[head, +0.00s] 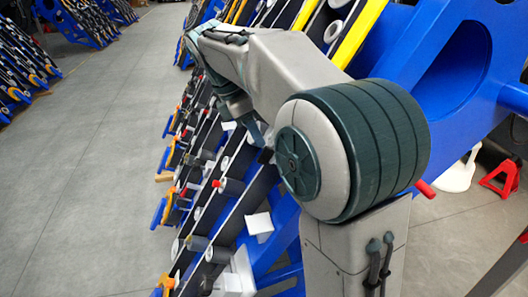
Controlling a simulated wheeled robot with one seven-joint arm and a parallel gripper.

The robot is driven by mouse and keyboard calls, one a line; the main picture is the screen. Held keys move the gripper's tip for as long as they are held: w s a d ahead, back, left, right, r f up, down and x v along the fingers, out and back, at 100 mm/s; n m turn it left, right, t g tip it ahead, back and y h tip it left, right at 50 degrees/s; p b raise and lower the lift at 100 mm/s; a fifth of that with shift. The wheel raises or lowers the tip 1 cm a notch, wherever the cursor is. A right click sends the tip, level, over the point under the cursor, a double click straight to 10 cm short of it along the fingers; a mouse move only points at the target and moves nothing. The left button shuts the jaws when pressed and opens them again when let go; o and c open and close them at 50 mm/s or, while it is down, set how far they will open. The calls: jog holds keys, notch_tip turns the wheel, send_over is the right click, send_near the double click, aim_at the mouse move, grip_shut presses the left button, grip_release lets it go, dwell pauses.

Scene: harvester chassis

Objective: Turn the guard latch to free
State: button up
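My gripper (262,147) hangs at the end of my arm, close to the harvester chassis (232,215) in the middle of the head view. It is small and dark here, and partly hidden by my arm's big shoulder joint. I cannot tell whether its fingers are open or shut, or whether it touches anything. I cannot pick out the guard latch for sure. Small red parts (216,183) and orange and blue ends (158,212) show along the chassis, but none is clearly the latch.
Large blue side plates (455,75) stand behind my arm at the right. A red jack stand (502,178) and a white stool-like thing (459,174) stand on the floor at right. More blue racks (20,65) line the far left. The grey floor (90,150) at left is clear.

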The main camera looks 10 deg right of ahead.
aim_at(264, 149)
jog(key=x, duration=0.6)
grip_shut()
